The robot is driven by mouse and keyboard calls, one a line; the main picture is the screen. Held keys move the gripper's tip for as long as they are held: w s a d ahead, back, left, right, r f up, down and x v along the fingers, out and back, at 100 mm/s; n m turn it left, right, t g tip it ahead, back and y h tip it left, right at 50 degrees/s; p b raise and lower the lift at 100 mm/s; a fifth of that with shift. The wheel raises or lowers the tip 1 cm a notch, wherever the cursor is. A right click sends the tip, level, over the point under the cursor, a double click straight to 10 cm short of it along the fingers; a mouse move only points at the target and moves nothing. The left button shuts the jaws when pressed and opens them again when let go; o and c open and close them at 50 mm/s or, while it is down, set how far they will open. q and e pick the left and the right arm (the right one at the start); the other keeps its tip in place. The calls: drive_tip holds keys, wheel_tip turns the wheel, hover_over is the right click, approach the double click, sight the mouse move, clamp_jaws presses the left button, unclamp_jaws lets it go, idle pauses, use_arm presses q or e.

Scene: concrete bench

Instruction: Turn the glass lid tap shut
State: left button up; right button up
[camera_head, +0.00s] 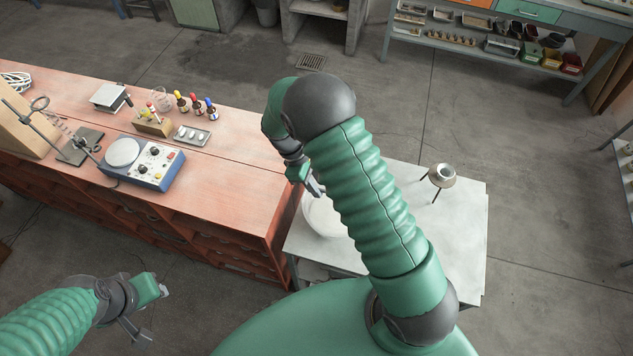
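A pale, round glass-like vessel (319,218) stands on the light grey table, largely hidden behind my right arm. It appears to be the one with the glass lid, but I cannot make out the tap or how it is turned. My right gripper (315,189) points down at the vessel's far upper edge. Its fingers are small and partly covered by the arm, so contact and opening are unclear. My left gripper (152,313) is open and empty, its fingers spread, low at the left over the floor, away from the vessel.
A small metal pot on legs (441,176) stands at the grey table's (466,225) far right. The reddish bench (235,165) at left holds a blue hotplate (152,165), dropper bottles (196,105) and a tray (192,135). The grey table's right part is mostly clear.

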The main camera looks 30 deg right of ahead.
clamp_jaws()
drive_tip(key=shift+m, duration=0.3)
drive_tip(key=m, duration=0.1)
drive_tip(key=m+y, duration=0.1)
drive_tip(key=m, duration=0.1)
drive_tip(key=shift+w+d+m+g, duration=0.2)
drive_tip(key=shift+m+g, duration=0.1)
drive_tip(key=shift+g, duration=0.1)
drive_tip(key=m+y, duration=0.1)
drive_tip(key=m, duration=0.1)
drive_tip(key=shift+d+m, duration=0.15)
drive_tip(key=shift+m, duration=0.25)
drive_tip(key=m, duration=0.1)
drive_tip(key=m+y, duration=0.1)
drive_tip(key=m, duration=0.1)
drive_tip(key=m+y, duration=0.1)
drive_tip(key=m, duration=0.1)
drive_tip(key=shift+s+d, duration=0.1)
drive_tip(key=shift+d, duration=0.15)
drive_tip(key=m+y, duration=0.1)
drive_tip(key=m, duration=0.2)
drive_tip(key=m+t+y, duration=0.1)
drive_tip(key=m, duration=0.1)
drive_tip(key=shift+s+d+m, duration=0.15)
drive_tip(key=shift+m, duration=0.25)
